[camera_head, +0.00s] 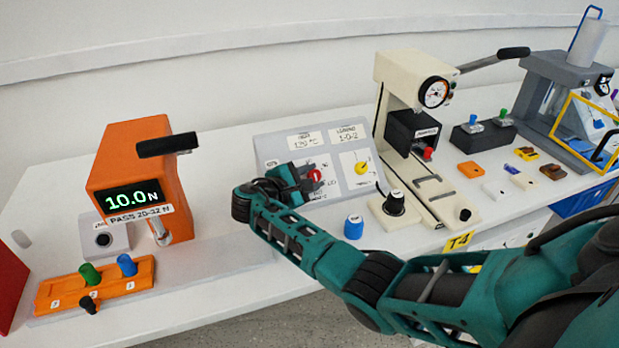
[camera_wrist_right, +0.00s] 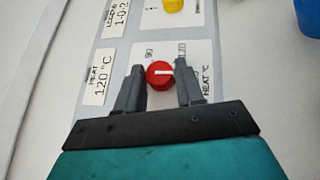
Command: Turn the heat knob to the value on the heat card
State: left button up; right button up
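The red heat knob (camera_head: 315,175) is on the sloped grey-white panel (camera_head: 270,150), and it also shows in the right wrist view (camera_wrist_right: 161,75). Its white pointer line lies about level in that view; the exact value it marks is unclear. Labels 90 and 120 show beyond it. The heat card (camera_head: 305,141) reads 120 °C, also in the wrist view (camera_wrist_right: 103,77). My right gripper (camera_wrist_right: 160,72) has one finger on each side of the knob, open, with slight gaps seeming to show. My left gripper is not in view.
A yellow knob (camera_head: 361,168) and a legend card (camera_head: 348,133) reading 1-0-2 share the panel. An orange tester (camera_head: 140,165) is left, a cream press (camera_head: 400,70) right.

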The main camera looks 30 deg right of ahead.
jog(key=shift+a, duration=0.1)
jog(key=c, duration=0.4)
jog(key=shift+n+t+p, duration=0.7)
jog(key=shift+s+f+n+t+p, duration=0.2)
jog(key=shift+n+t+p, duration=0.2)
jog(key=shift+n+t, duration=0.3)
jog(key=shift+s+f+n+t+y, duration=0.1)
jog(key=shift+n+t+y, duration=0.05)
jog(key=shift+n+t, duration=0.75)
jog(key=shift+s+f+n+t+y, duration=0.1)
jog(key=shift+f+n+t+y, duration=0.1)
jog(key=shift+n+t, duration=0.65)
jog(key=shift+s+f+n+t+y, duration=0.1)
jog(key=shift+n+t+y, duration=0.05)
jog(key=shift+n+t, duration=0.75)
jog(key=shift+n, duration=0.35)
jog(key=o, duration=1)
jog(key=shift+r, duration=0.1)
jog(key=shift+d, duration=0.4)
